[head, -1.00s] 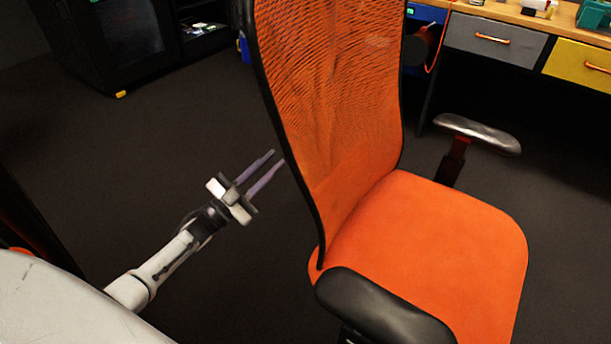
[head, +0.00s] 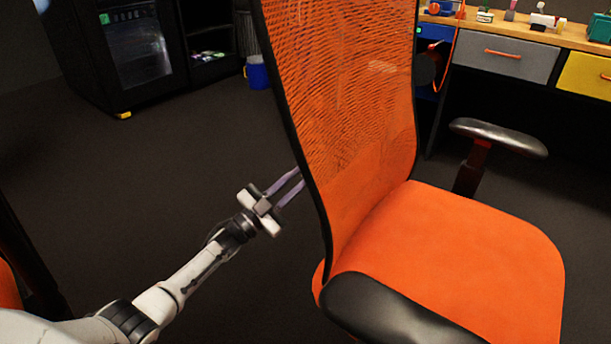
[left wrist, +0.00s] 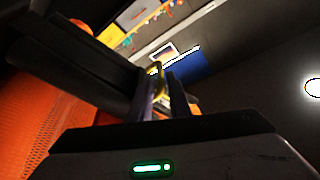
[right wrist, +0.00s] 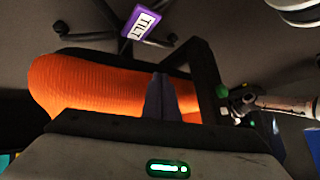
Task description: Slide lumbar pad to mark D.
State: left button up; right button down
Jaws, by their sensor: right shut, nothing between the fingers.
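An orange mesh chair back (head: 345,110) in a black frame rises over an orange seat (head: 450,260) in the head view. My left gripper (head: 292,187) has its two fingers apart, with their tips at the left edge of the back; contact cannot be told. In the left wrist view, orange mesh (left wrist: 35,125) and a broad black part (left wrist: 75,75) lie beside the left fingers. I cannot tell whether that part is the lumbar pad, and no mark D is readable. My right gripper (right wrist: 168,80) is shut and empty in the right wrist view, in front of an orange chair surface (right wrist: 100,85).
Black armrests stand at the near side (head: 385,310) and far side (head: 500,137) of the seat. A purple TILT tag (right wrist: 141,22) shows by the chair's base. A workbench (head: 560,38) with drawers is behind. The dark floor (head: 180,170) left of the chair is clear.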

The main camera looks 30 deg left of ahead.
pick_arm(q)
jog(key=shift+x, duration=1.2)
pick_arm(e)
jog(key=shift+a+r, duration=0.2)
jog(key=shift+r, duration=0.05)
